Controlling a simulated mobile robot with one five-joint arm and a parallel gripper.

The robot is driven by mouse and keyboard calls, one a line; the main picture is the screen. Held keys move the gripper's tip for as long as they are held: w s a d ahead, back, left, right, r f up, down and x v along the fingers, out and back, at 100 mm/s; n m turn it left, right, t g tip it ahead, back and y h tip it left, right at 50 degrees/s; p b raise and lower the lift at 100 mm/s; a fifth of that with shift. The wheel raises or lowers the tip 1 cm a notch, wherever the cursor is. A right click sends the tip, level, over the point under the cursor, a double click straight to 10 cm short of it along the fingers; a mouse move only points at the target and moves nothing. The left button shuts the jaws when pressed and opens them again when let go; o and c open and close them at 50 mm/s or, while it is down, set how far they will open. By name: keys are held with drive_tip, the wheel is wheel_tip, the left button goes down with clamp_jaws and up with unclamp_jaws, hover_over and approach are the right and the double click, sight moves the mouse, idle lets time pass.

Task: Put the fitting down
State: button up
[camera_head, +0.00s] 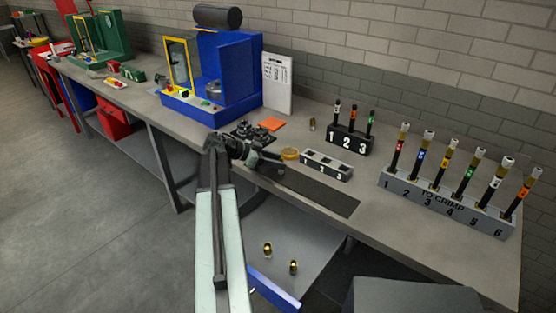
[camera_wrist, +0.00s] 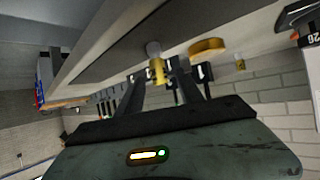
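My gripper (camera_head: 266,160) is over the front part of the workbench (camera_head: 330,228), left of the small grey 1-2-3 block. In the wrist view, which is turned over, the two dark fingers (camera_wrist: 158,76) stand on either side of a small fitting (camera_wrist: 155,62) with a silver end and a brass end. The fingers appear shut on it, with the bench surface behind it. The head view does not show this fitting clearly. I cannot tell whether it touches the bench.
A brass-coloured disc (camera_head: 290,153) lies beside the grey block (camera_head: 325,165). Another fitting (camera_head: 312,124) stands farther back. A black 1-2-3 holder (camera_head: 347,142) and the "TO CRIMP" rack (camera_head: 446,201) stand right. Two fittings (camera_head: 267,249) are below. A dark mat (camera_head: 318,190) is clear.

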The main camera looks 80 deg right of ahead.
drive_tip(key=shift+r+p, duration=0.3)
drive_tip(key=shift+p, duration=0.05)
drive_tip(key=p+v, duration=0.5)
drive_tip(key=v, duration=0.6)
drive_tip(key=shift+w+a, duration=0.15)
drive_tip(key=shift+w, duration=0.25)
